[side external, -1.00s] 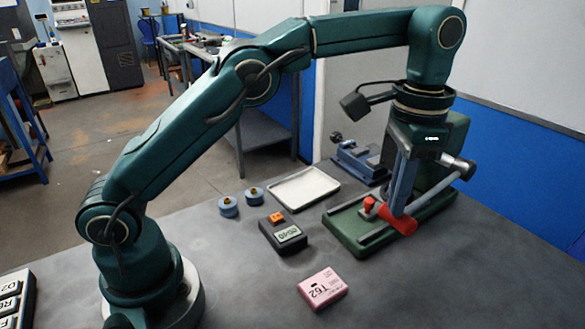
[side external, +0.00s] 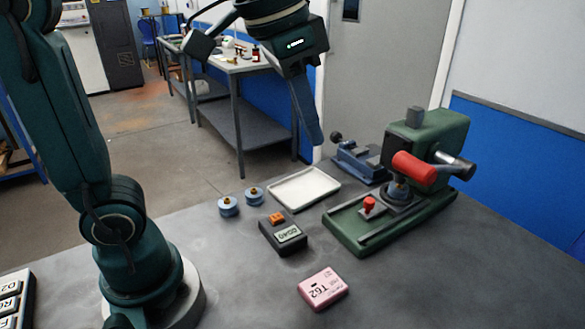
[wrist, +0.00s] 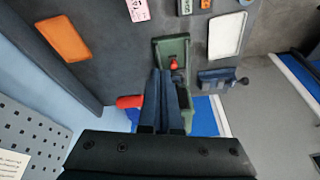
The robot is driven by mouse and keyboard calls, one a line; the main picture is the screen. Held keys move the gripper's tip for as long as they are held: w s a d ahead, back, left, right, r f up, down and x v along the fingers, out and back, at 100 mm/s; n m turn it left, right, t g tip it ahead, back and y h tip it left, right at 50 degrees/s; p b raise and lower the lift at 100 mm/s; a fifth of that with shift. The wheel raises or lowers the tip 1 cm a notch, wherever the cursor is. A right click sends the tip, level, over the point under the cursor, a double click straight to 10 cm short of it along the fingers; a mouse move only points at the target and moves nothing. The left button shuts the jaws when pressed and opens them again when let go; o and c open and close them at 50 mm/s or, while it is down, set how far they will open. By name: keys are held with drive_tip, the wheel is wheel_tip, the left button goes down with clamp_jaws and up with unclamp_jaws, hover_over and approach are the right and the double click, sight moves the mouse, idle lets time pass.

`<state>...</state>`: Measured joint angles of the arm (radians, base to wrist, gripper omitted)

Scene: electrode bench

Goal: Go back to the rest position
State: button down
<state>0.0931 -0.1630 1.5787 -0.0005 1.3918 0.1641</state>
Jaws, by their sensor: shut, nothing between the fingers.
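My gripper (side external: 312,138) hangs high above the bench in the side external view, over the area behind the white tray, with its fingers pointing down. In the wrist view my gripper (wrist: 164,76) shows its two fingers together with nothing between them. The green press (side external: 430,150) stands at the right of the bench, apart from the gripper. Its red-gripped lever (side external: 415,168) points toward the camera over a round blue-grey piece (side external: 398,192) on the press. A small red knob (side external: 369,203) sits on the press's base.
A white tray (side external: 303,187), a dark meter (side external: 283,237), a pink box (side external: 322,290), two blue round pieces (side external: 228,207) and a blue vise-like device (side external: 357,160) stand on the grey bench. A keypad (side external: 12,295) is at the left.

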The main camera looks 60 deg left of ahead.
drive_tip(key=s+a+f+n+t, duration=0.1)
drive_tip(key=s+a+f+n, duration=0.1)
drive_tip(key=s+f, duration=0.6)
drive_tip(key=shift+a+f+n+t, duration=0.15)
drive_tip(key=shift+f+n+t, duration=0.3)
drive_tip(key=shift+f, duration=0.35)
